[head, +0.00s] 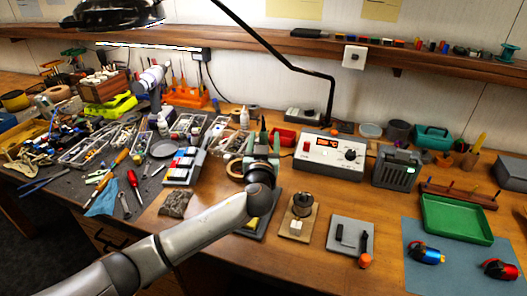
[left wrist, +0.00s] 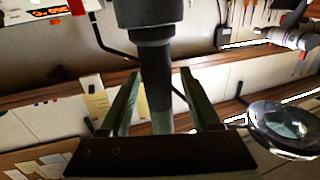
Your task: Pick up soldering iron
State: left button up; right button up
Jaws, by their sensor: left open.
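The soldering iron appears to be the dark upright rod (head: 263,130) beside the soldering station, mostly hidden by my left arm. In the left wrist view, which looks upside down, it is a dark shaft (left wrist: 156,75) with a greenish part, below a wider grey-black piece (left wrist: 148,22). My left gripper (head: 262,144) reaches level across the bench towards it. Its two green fingers (left wrist: 160,72) are open, one on each side of the shaft, with a gap on both sides. The base of the iron is hidden. My right gripper is not in view.
The white soldering station (head: 325,150) with a lit display stands just right. A small spool on a wooden base (head: 302,205) and a grey plate (head: 349,238) sit in front right. A black lamp arm (head: 290,58) passes overhead. Tools crowd the left bench.

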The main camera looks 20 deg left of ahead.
pick_arm(q)
grip_shut()
dwell(0.3)
dwell(0.4)
notch_tip(320, 180, up, 18)
jog(key=shift+b, duration=0.4)
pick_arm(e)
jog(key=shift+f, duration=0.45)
